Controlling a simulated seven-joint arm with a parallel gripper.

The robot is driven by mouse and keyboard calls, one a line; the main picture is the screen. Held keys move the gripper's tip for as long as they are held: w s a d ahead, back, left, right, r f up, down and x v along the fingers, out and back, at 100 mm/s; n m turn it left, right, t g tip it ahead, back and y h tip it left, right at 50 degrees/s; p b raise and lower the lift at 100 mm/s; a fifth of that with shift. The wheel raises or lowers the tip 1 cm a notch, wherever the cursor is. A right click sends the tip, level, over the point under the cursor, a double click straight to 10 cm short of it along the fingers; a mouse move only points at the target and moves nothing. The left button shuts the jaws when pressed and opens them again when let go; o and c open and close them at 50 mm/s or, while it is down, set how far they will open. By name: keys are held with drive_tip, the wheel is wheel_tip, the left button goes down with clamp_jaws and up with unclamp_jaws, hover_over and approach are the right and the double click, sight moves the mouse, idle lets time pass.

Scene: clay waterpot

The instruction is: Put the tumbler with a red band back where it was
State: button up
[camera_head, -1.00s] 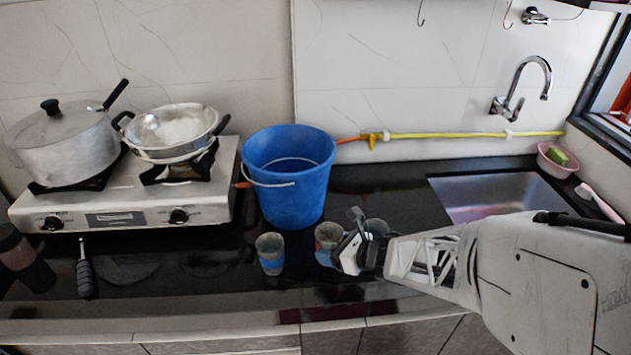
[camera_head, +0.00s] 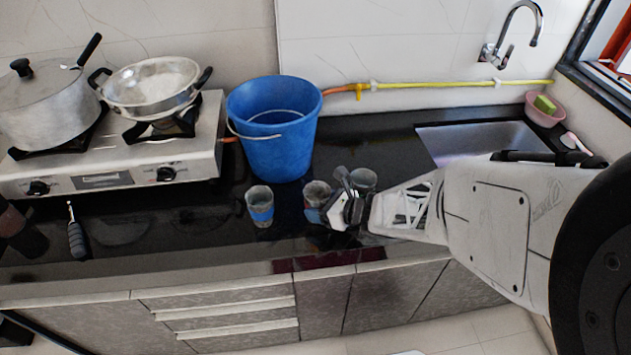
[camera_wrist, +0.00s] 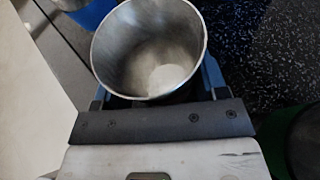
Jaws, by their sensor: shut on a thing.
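My gripper (camera_head: 335,203) is shut on a grey metal tumbler (camera_head: 316,190) in the head view. A little reddish colour shows low on this tumbler; most of its band is hidden by the fingers. It stands upright, at or close to the black counter; I cannot tell whether it touches. In the wrist view the held tumbler (camera_wrist: 150,45) shows its open, empty-looking inside between blue fingers. A tumbler with a blue band (camera_head: 260,207) stands on the counter to its left. Another grey tumbler (camera_head: 363,180) stands to the right, partly hidden behind my gripper.
A blue bucket (camera_head: 273,135) stands behind the tumblers. A stove (camera_head: 130,165) with a pot (camera_head: 45,105) and a pan (camera_head: 150,85) is at the left. A sink (camera_head: 480,142) is at the back right. The counter's front edge lies close in front of the tumblers.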

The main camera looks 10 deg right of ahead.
drive_tip(key=shift+f, duration=0.1)
drive_tip(key=o, duration=0.9)
drive_tip(key=shift+o, duration=0.2)
drive_tip(key=shift+s+d+r, duration=0.15)
drive_tip(key=shift+d+r, duration=0.05)
drive_tip(key=shift+r, duration=0.05)
drive_tip(key=shift+v, duration=5.7)
drive_tip(key=shift+r, duration=0.1)
